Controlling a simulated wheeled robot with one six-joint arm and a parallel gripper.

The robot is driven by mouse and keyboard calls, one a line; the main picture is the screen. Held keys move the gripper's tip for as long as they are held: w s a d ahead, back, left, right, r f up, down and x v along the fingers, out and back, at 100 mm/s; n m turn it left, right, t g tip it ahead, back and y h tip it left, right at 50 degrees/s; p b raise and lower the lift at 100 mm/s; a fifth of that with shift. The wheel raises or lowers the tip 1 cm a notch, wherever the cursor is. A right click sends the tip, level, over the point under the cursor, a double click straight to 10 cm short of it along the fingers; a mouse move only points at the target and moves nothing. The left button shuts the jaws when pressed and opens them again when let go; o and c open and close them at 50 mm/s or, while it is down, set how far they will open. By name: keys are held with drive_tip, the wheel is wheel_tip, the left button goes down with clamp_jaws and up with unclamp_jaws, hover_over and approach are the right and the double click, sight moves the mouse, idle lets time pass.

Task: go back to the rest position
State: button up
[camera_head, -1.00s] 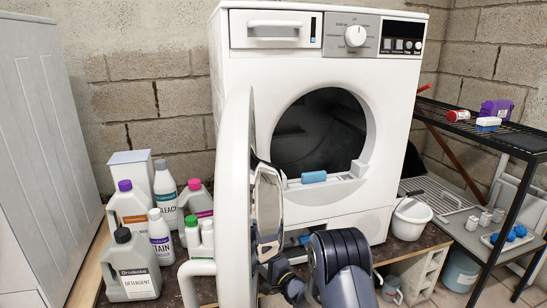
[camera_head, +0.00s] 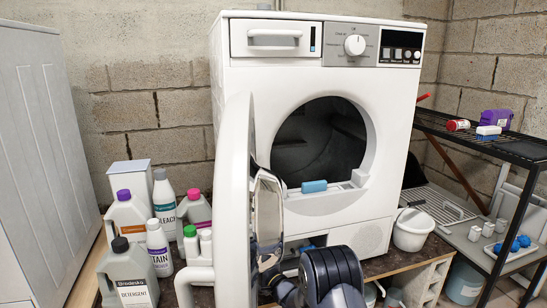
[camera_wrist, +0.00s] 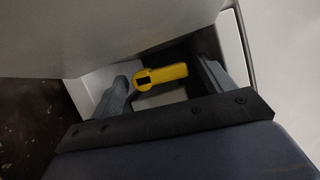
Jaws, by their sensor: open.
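My gripper (camera_wrist: 162,70) shows in the wrist view with its two grey fingers spread apart. A yellow piece (camera_wrist: 165,75) with a dark slot at its left end appears beyond and between the fingertips, in a dark recess with pale edges. The fingers do not look closed on it. In the head view my dark arm is at the bottom centre, low in front of the white washing machine (camera_head: 350,210), and the fingertips are hidden there.
The machine's round door (camera_head: 235,190) stands open, left of my arm. A blue block (camera_head: 314,186) sits on the drum opening's lower lip. Several bottles (camera_head: 150,240) stand at left. A white bucket (camera_head: 412,236) and a black rack (camera_head: 480,137) are at right.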

drive_tip(key=p+v, duration=0.3)
drive_tip(key=v, duration=0.8)
drive_tip(key=b+x, duration=0.3)
drive_tip(key=x, duration=0.8)
drive_tip(key=shift+f, duration=0.15)
drive_tip(key=shift+m+b, duration=0.3)
drive_tip(key=m+t, duration=0.1)
drive_tip(key=m, duration=0.1)
drive_tip(key=m+t, duration=0.1)
drive_tip(key=m, duration=0.2)
drive_tip(key=shift+w+d+f+b, duration=0.1)
drive_tip(key=shift+d+f+b, duration=0.1)
drive_tip(key=shift+d+b, duration=0.15)
drive_tip(key=s+d+f+m+p, duration=0.1)
drive_tip(key=s+d+f+p, duration=0.1)
drive_tip(key=s+d+p, duration=0.5)
drive_tip(key=shift+s+a+r+n+g+h+b, duration=0.15)
drive_tip(key=shift+a+r+n+g+h+b, duration=0.35)
drive_tip(key=shift+n, duration=1.15)
drive_tip(key=shift+s+a+r+n+g+h+b, duration=0.25)
drive_tip(key=shift+r+n+b, duration=0.45)
drive_tip(key=shift+n, duration=0.9)
drive_tip(key=shift+s+a+r+n+g+h+b, duration=0.1)
drive_tip(key=shift+a+r+n+g+h+b, duration=0.4)
drive_tip(key=shift+n, duration=1.15)
drive_tip(key=shift+d+r, duration=0.2)
drive_tip(key=shift+d, duration=0.05)
